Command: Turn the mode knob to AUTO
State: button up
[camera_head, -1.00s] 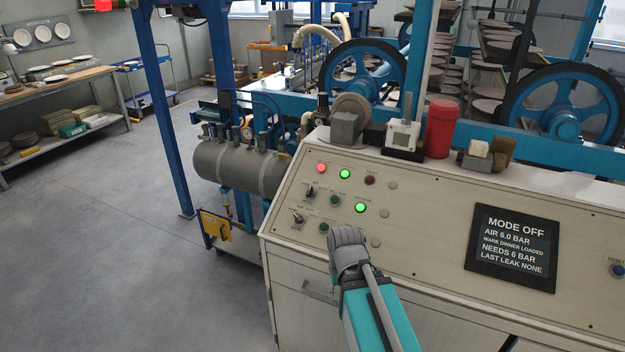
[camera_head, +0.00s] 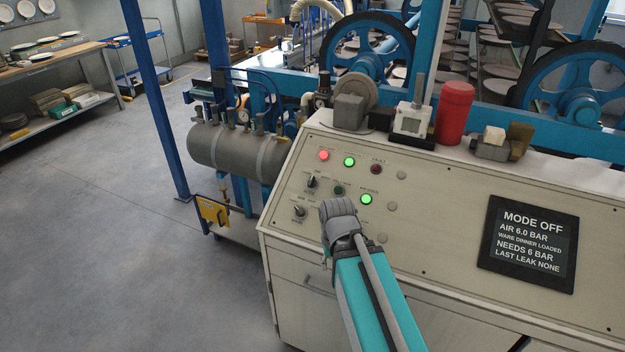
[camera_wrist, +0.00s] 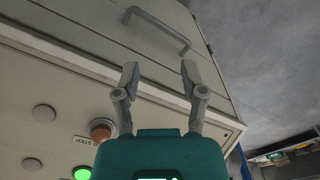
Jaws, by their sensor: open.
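Two dark selector knobs, an upper one (camera_head: 311,182) and a lower one (camera_head: 299,210), sit at the left of the sloping beige control panel (camera_head: 425,215). Their labels are too small to read, so I cannot tell which is the mode knob. The display (camera_head: 530,243) reads MODE OFF and AIR 6.0 BAR. In the head view my wrist is over the panel, right of and below the knobs, and hides my fingers. In the wrist view my gripper (camera_wrist: 159,70) is open and empty, its fingers pointing toward the cabinet front. Neither knob shows there.
Red (camera_head: 324,155) and green (camera_head: 349,161) lamps and another green light (camera_head: 366,199) are lit near the knobs. The wrist view shows an orange-brown button (camera_wrist: 101,130) and a cabinet handle (camera_wrist: 158,30). A grey tank (camera_head: 235,153) stands left of the panel. Floor at left is clear.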

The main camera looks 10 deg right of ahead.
notch_tip(320, 180, up, 20)
jog(key=m+p, duration=0.7)
jog(key=p, duration=1.3)
send_over(311, 179)
jog(key=shift+w, duration=0.1)
jog(key=shift+f, duration=0.1)
notch_tip(311, 179, down, 14)
jog(key=b, duration=1.3)
jog(key=shift+r+b, duration=0.25)
jog(key=shift+b, duration=0.1)
grip_shut()
